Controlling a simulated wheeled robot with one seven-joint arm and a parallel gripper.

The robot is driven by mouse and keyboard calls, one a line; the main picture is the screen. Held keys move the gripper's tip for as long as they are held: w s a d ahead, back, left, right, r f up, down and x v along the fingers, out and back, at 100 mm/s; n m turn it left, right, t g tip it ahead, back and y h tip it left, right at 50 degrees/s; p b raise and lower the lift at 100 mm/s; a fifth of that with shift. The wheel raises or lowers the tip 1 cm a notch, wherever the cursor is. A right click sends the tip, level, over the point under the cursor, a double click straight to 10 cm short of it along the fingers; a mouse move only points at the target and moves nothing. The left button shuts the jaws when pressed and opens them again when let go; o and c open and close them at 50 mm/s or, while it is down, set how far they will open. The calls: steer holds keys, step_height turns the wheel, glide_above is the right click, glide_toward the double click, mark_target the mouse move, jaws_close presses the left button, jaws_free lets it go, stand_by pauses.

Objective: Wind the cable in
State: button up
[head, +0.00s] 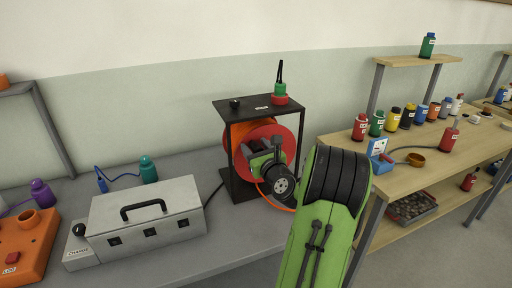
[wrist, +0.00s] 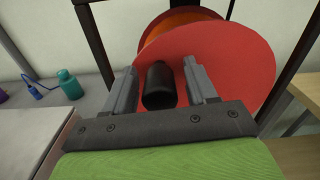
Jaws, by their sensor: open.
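The cable reel (head: 240,137) has a red side disc and an orange drum, and it sits in a black frame (head: 260,106) on the grey bench. In the wrist view the red disc (wrist: 222,60) fills the upper middle. A black crank knob (wrist: 159,86) stands out from the disc, between the two fingers of my gripper (wrist: 161,82). The fingers are open on either side of the knob, with gaps visible. The orange cable (head: 273,200) hangs below the reel. In the head view my gripper (head: 264,150) covers part of the disc and hides the knob.
A grey metal case (head: 145,218) and an orange box (head: 25,245) stand left on the bench. A green bottle with a black nozzle (head: 280,90) stands on the reel frame. A wooden table (head: 430,165) with several bottles is at right.

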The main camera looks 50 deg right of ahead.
steer(key=shift+c, duration=0.3)
jaws_close()
steer(key=shift+w+a, duration=0.1)
